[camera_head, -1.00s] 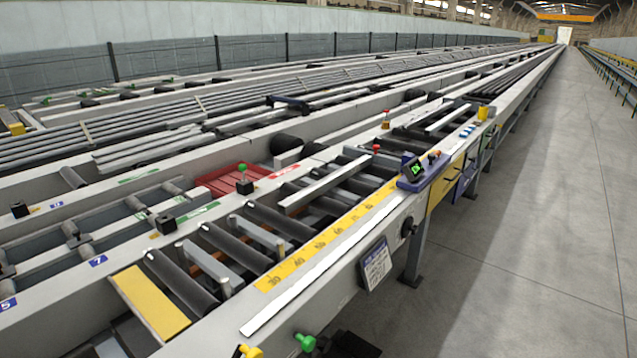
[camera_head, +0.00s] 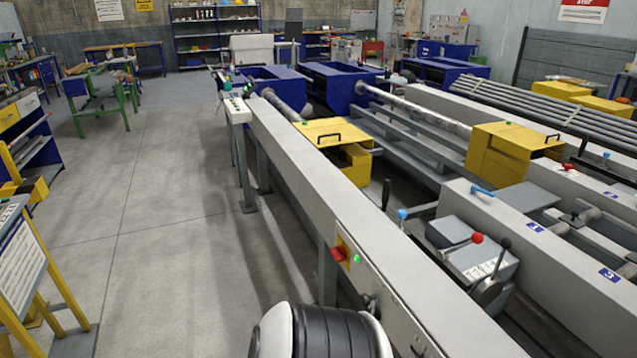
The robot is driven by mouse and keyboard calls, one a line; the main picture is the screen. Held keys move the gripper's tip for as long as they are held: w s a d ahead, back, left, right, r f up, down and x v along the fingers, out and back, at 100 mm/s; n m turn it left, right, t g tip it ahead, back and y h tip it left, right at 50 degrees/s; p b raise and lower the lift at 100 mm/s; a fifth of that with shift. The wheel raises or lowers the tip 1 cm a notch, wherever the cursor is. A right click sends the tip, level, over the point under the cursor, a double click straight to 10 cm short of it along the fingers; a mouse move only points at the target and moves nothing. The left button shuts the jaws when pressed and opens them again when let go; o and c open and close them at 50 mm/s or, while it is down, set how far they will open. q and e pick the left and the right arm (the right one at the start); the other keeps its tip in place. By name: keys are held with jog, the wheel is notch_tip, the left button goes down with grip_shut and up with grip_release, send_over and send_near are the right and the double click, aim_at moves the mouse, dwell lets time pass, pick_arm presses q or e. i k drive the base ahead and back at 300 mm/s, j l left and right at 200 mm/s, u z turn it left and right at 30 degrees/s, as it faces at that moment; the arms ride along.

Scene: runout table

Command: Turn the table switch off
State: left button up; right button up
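The table switch (camera_head: 340,254) is on the side face of the long grey table (camera_head: 300,170), right of the picture's centre. It has a red knob on a yellow plate. A small green lamp (camera_head: 357,259) beside it is lit. A rounded white and black part of my own body shows at the bottom centre, below the switch. Neither of my grippers is in view, so I cannot see whether they are open or shut.
A white control panel (camera_head: 236,106) with buttons stands at the table's far end. Yellow covers (camera_head: 333,132) and levers sit along the machinery. A yellow-framed sign stand (camera_head: 28,262) is at the left. The concrete floor (camera_head: 150,220) between is open.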

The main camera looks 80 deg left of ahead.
aim_at(340, 253)
jog(key=u, duration=2.4)
